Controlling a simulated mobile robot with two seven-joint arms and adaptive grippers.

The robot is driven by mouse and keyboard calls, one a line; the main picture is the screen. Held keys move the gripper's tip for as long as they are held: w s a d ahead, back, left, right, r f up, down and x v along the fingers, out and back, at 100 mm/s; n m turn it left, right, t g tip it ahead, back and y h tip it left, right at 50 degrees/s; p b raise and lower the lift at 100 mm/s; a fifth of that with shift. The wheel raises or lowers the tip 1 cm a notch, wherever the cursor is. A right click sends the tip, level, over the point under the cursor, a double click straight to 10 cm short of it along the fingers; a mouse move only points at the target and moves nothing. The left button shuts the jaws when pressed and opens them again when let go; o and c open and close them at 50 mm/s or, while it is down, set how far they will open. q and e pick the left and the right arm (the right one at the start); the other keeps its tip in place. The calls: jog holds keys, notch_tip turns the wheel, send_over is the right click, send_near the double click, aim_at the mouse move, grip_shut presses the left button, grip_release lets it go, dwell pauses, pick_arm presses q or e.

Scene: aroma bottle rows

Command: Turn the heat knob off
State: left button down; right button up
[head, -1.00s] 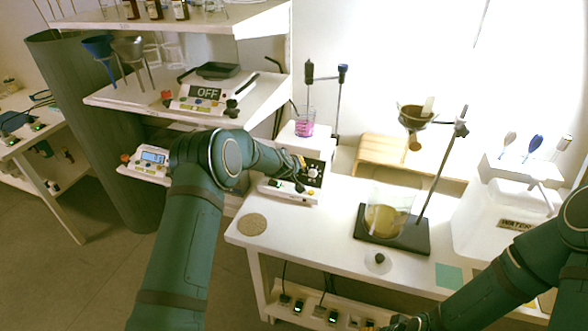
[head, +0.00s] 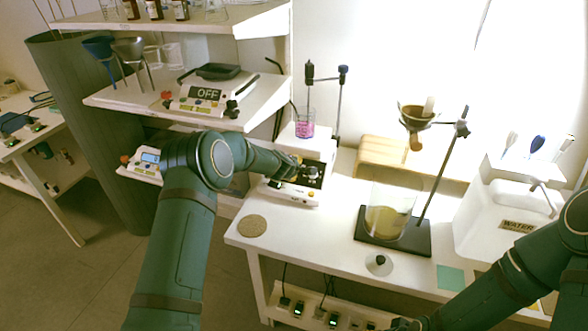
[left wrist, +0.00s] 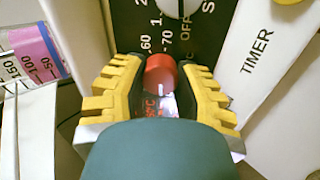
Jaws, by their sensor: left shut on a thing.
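The hotplate stirrer (head: 291,192) stands on the white bench, with a black control panel (head: 315,172) on its front. A beaker of pink liquid (head: 305,124) is on its top and also shows in the left wrist view (left wrist: 38,52). My left gripper (head: 296,168) is at the panel. In the left wrist view its yellow fingers (left wrist: 160,90) are shut on a red knob (left wrist: 160,76), one on each side. Numbers 60 and 70 are printed above that knob. A white knob (left wrist: 178,6) sits beyond it, near an OFF mark. My right gripper (head: 402,324) is barely visible at the bottom edge.
A scale reading OFF (head: 205,94) is on the shelf at left. A glass beaker on a black stand base (head: 405,240), a cork ring (head: 252,225) and a white water container (head: 500,225) are right of or below the stirrer. A white TIMER-labelled surface (left wrist: 265,80) flanks the panel.

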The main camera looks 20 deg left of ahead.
pick_arm(q)
jog(key=shift+a+r+n, duration=0.1)
jog(key=shift+a+n, duration=0.05)
jog(key=shift+n, duration=0.55)
jog(key=c, duration=0.9)
grip_release()
jog(key=v, duration=1.2)
